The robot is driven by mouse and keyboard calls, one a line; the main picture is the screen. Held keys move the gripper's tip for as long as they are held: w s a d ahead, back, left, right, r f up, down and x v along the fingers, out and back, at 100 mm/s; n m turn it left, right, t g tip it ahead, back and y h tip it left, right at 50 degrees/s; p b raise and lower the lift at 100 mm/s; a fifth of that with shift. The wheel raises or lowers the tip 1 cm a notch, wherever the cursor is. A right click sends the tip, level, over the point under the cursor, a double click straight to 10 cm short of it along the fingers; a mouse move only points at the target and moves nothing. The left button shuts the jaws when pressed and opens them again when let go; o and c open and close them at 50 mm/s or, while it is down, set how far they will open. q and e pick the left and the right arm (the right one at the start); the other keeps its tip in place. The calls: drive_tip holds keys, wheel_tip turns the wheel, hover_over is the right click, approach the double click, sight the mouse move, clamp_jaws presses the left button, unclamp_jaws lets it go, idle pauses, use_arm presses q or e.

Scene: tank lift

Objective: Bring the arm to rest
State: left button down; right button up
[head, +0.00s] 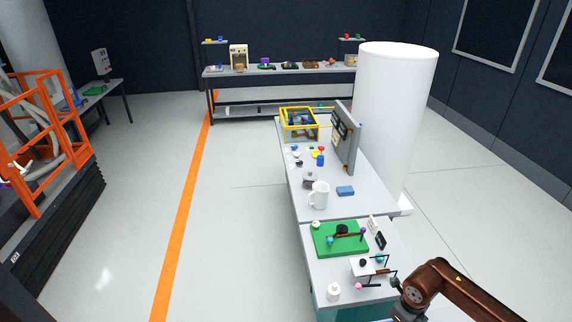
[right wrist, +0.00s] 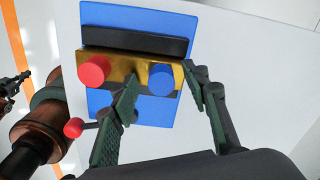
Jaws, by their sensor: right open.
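My right gripper (right wrist: 160,90) is open in the right wrist view. Its two dark fingers are apart, over a brass-coloured block (right wrist: 125,68) with a red knob (right wrist: 94,72) and a blue knob (right wrist: 161,80). The left finger overlaps the block between the knobs; the right finger is beside the blue knob. I cannot tell whether they touch. Nothing is held between the fingers. In the head view my brown arm (head: 432,279) comes in at the lower right, with its far end beside the near bench.
The block is on a blue plate (right wrist: 130,13), with a small red ball (right wrist: 73,128) on a rod nearby. The near bench (head: 316,271) carries a green board (head: 323,231) and small parts. Beyond are a white mug (head: 319,195), upright panel (head: 345,140) and white tank (head: 395,120).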

drive_tip(key=shift+f, duration=0.35)
drive_tip(key=shift+r+p, duration=0.35)
drive_tip(key=shift+r, duration=0.05)
drive_tip(key=shift+f, duration=0.1)
